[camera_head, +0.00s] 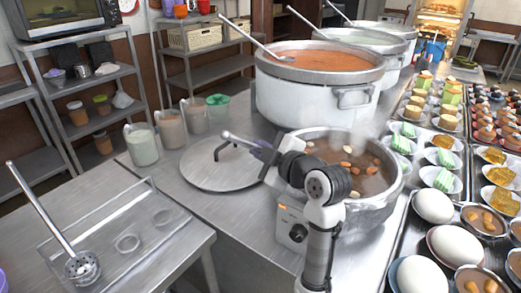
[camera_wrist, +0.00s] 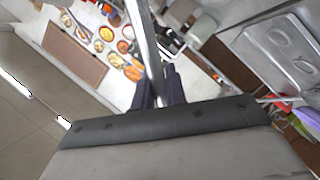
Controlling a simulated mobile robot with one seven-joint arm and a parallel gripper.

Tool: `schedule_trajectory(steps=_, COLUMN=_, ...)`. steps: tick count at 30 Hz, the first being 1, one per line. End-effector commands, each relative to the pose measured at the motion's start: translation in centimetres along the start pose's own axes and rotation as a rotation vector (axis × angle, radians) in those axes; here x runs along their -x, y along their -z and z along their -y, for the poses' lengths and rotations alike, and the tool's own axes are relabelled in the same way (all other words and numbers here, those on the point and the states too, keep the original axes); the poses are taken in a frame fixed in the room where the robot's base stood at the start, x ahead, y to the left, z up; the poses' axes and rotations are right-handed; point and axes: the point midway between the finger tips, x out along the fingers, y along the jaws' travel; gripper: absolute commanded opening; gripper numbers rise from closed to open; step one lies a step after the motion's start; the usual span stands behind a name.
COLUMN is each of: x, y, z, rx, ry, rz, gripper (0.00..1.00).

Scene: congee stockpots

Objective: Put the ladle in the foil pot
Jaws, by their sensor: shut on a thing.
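My gripper (camera_head: 264,151) is shut on a metal rod, which looks like the handle of the ladle (camera_head: 234,139). The handle sticks out to the left, above the round lid. In the wrist view the rod (camera_wrist: 146,45) runs up from between the dark fingers (camera_wrist: 160,92). The ladle's bowl cannot be made out. A shiny silver pot (camera_head: 378,208) of brown, steaming stew with chunks stands just right of my gripper, partly behind my arm. It may be the foil pot; no label shows.
A lid (camera_head: 218,172) lies on the steel counter. A large pot of orange congee (camera_head: 300,98) with its own ladle (camera_head: 258,46) stands behind. Another ladle (camera_head: 82,266) rests in a clear tray (camera_head: 150,200) at left. Filled trays (camera_head: 405,225) line the right.

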Motion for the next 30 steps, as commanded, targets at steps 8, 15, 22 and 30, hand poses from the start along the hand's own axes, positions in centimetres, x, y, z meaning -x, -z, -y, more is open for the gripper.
schedule_trajectory(steps=8, x=-0.03, y=-0.09, z=0.13, rx=0.001, ry=-0.001, rz=0.0, gripper=0.0)
schedule_trajectory(steps=15, x=-0.09, y=-0.29, z=0.38, rx=0.001, ry=-0.001, rz=0.0, gripper=0.0)
schedule_trajectory(steps=22, x=-0.11, y=-0.35, z=0.45, rx=0.001, ry=0.0, rz=0.0, gripper=0.23)
schedule_trajectory(steps=30, x=-0.12, y=-0.36, z=0.47, rx=0.001, ry=0.0, rz=0.0, gripper=0.39)
